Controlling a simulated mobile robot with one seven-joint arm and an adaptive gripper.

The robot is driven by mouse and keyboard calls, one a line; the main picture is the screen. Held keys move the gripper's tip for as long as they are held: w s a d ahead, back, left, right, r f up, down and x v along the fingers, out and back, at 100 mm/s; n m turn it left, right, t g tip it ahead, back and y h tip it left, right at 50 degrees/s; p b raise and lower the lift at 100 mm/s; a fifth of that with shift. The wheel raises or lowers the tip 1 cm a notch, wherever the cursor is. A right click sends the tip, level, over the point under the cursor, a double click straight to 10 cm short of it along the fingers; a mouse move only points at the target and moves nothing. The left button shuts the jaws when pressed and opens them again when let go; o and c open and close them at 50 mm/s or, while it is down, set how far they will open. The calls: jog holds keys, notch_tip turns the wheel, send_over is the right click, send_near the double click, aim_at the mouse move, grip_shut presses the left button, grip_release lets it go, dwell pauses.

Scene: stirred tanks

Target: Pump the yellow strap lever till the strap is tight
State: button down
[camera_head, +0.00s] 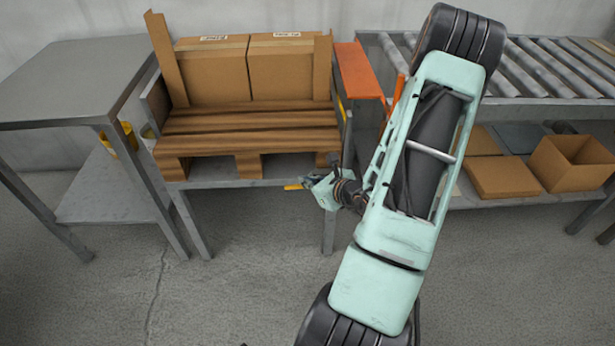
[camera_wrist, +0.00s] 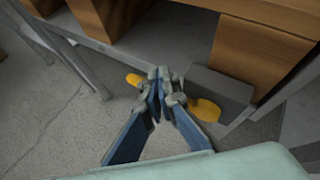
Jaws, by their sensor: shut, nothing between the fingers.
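A yellow piece, which looks like the strap lever (camera_head: 293,187), shows below the pallet's front right edge, just left of my gripper's housing. In the wrist view, one yellow rounded end (camera_wrist: 133,79) shows left of my fingers and another yellow part (camera_wrist: 204,110) shows to the right, against a dark grey block (camera_wrist: 225,90). I cannot tell whether they are one piece behind the fingers. My gripper (camera_wrist: 160,82) is shut and empty, its fingertips between the two yellow parts in the picture; contact is unclear. I cannot make out the strap.
A wooden pallet (camera_head: 250,140) bears cardboard boxes (camera_head: 215,75) with upright corner boards. A grey table (camera_head: 70,80) stands left. An orange panel (camera_head: 358,72) lies between. Floor in front is clear.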

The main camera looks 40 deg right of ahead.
jog(key=shift+a+f+b, duration=0.35)
jog(key=shift+f, duration=0.25)
dwell(0.4)
jog(key=shift+s+d+r+p, duration=0.25)
jog(key=shift+d+r+p, duration=0.25)
jog(key=shift+r+p, duration=0.35)
jog(key=shift+s+d+r+p, duration=0.25)
jog(key=shift+d+r+p, duration=0.4)
jog(key=shift+r, duration=0.35)
jog(key=shift+s+d+r+p, duration=0.25)
jog(key=shift+d+r+p, duration=0.15)
jog(key=shift+r+p, duration=0.5)
jog(key=r+p, duration=0.1)
jog(key=s+d+r+p, duration=0.1)
jog(key=r, duration=0.1)
jog(key=d+r+p, duration=0.1)
jog(key=shift+s+d+r, duration=0.1)
jog(key=shift+s+r, duration=0.1)
jog(key=shift+w, duration=0.1)
